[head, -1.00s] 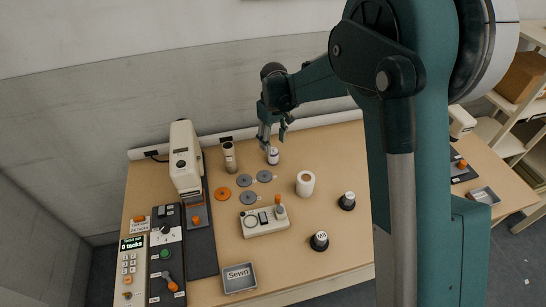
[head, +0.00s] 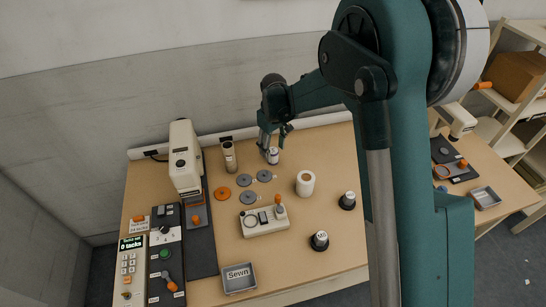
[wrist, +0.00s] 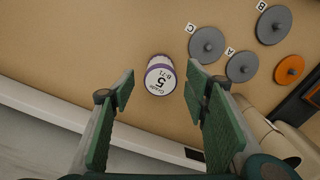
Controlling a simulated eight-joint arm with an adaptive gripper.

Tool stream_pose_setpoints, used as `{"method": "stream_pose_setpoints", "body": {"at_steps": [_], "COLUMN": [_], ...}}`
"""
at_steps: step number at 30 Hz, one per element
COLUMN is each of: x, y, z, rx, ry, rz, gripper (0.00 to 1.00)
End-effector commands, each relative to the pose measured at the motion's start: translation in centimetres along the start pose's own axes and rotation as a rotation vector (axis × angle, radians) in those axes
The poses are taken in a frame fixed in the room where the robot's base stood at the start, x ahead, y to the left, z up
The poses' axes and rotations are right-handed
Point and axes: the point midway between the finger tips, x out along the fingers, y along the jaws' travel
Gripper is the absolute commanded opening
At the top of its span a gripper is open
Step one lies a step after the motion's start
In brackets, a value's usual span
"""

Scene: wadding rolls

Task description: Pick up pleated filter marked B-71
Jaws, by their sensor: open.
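The filter marked B-71 (wrist: 160,75) is a short round piece with a purple rim and a white label showing a large 5; the small print reads B-71. In the wrist view it lies ahead, between my two green fingers and apart from both. My gripper (wrist: 160,84) is open and empty. In the head view my gripper (head: 272,145) is just above the filter (head: 273,157), which stands near the back edge of the table and is partly covered by the fingers.
Grey discs (head: 244,180) and an orange disc (head: 222,193) lie left of the filter. A white roll (head: 305,184), a control box (head: 264,221), black-based pieces (head: 319,241) and a Sewn tray (head: 239,279) are nearer the front.

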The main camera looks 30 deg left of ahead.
Motion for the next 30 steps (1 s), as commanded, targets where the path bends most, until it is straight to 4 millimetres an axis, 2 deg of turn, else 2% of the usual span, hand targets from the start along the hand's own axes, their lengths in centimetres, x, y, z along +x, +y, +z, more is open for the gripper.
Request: {"method": "stream_pose_setpoints", "body": {"at_steps": [3,10,27,28,30], "x": [1.6,3.4,3.5,3.5,3.5], "y": [-0.1,-0.1,-0.1,-0.1,-0.1], "z": [0.0,0.0,0.0,0.0,0.0], "rx": [0.000,0.000,0.000,0.000,0.000], "ry": [0.000,0.000,0.000,0.000,0.000], "rz": [0.000,0.000,0.000,0.000,0.000], "gripper": [0.46,0.46,0.46,0.45,0.35]}}
